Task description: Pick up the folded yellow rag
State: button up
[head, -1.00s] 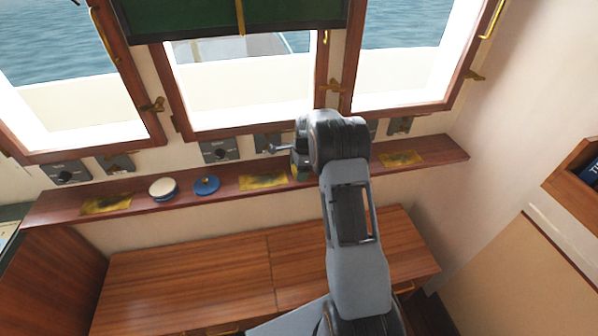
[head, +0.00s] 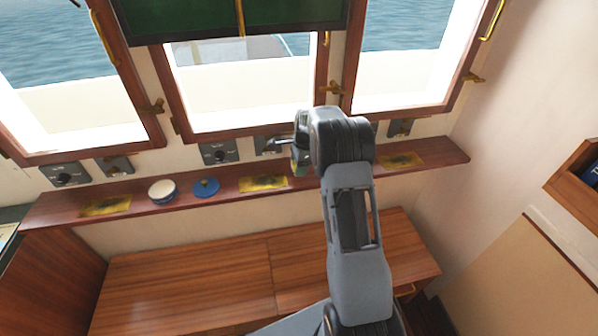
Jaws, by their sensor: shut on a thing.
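My arm reaches from the bottom of the head view to the wooden window shelf. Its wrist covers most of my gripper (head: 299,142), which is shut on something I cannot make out. A small greenish-yellow thing (head: 300,162) shows just below the gripper, partly hidden by my wrist; I cannot tell whether it is the folded yellow rag or whether it touches the shelf. Flat, dark-mottled yellow patches lie on the shelf at the left (head: 105,206), middle (head: 263,183) and right (head: 403,160). No clearly folded rag can be made out.
On the shelf (head: 228,188), a round white-topped tin (head: 162,191) and a blue round thing with a yellow knob (head: 205,187) stand left of my gripper. Control boxes (head: 218,151) line the wall behind. The wooden counter (head: 185,280) below is clear.

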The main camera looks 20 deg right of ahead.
jog(key=s+a+r+b, duration=0.4)
jog(key=s+r, duration=0.6)
jog(key=s, duration=0.3)
jog(key=shift+s, duration=0.2)
